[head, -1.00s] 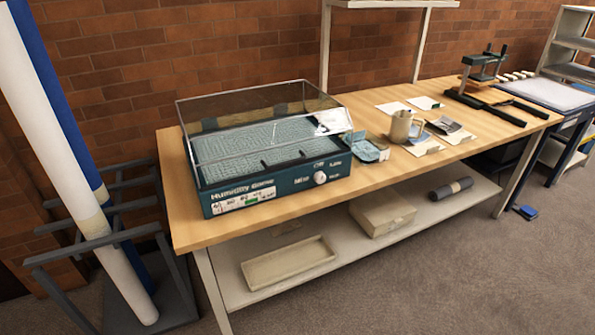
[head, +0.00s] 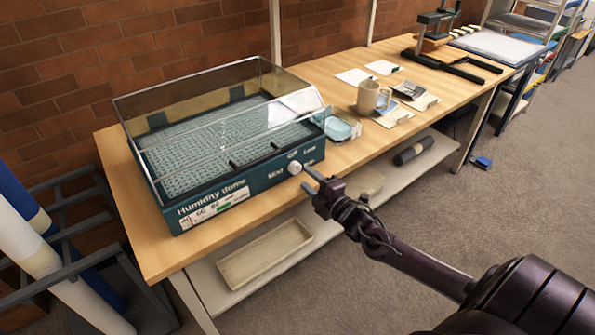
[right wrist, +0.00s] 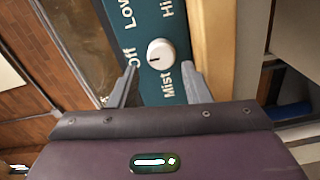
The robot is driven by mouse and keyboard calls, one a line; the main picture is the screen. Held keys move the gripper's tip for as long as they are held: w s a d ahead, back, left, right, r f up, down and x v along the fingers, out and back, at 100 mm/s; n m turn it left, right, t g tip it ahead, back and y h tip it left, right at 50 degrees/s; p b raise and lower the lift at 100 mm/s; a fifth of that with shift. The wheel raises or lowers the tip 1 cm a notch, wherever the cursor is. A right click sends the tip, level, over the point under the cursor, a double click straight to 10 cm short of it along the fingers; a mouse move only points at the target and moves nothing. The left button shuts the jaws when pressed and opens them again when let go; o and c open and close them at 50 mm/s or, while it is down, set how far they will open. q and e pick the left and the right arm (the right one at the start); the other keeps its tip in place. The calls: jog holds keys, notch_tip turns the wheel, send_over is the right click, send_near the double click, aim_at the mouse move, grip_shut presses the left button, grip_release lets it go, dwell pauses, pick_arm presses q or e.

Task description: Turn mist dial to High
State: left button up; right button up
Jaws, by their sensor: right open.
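The mist dial (head: 295,167) is a round white knob on the dark teal front panel of the humidity dome (head: 250,184). In the right wrist view the dial (right wrist: 161,53) has a dark mark left of its middle, toward the "Off" label. "Low", "High" and "Mist" labels also show around it, partly cropped. My right gripper (head: 309,180) is open and empty, its fingertips just in front of the dial. In the right wrist view the gripper's fingers (right wrist: 160,72) stand on either side of the dial, apart from it. My left gripper is out of view.
The dome stands on a wooden table (head: 130,225). A mug (head: 372,97), a small blue-lidded dish (head: 342,128) and papers lie to its right. A shallow tray (head: 265,254) sits on the lower shelf. Rolled tubes (head: 60,270) stand in a rack at left.

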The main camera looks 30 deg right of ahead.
aim_at(297, 170)
jog(key=w, duration=0.3)
jog(key=shift+w+a, duration=0.15)
jog(key=shift+w, duration=0.2)
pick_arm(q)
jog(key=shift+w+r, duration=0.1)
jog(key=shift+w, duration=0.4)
pick_arm(e)
jog(key=shift+w+f, duration=0.1)
jog(key=shift+w, duration=0.3)
jog(key=c, duration=0.7)
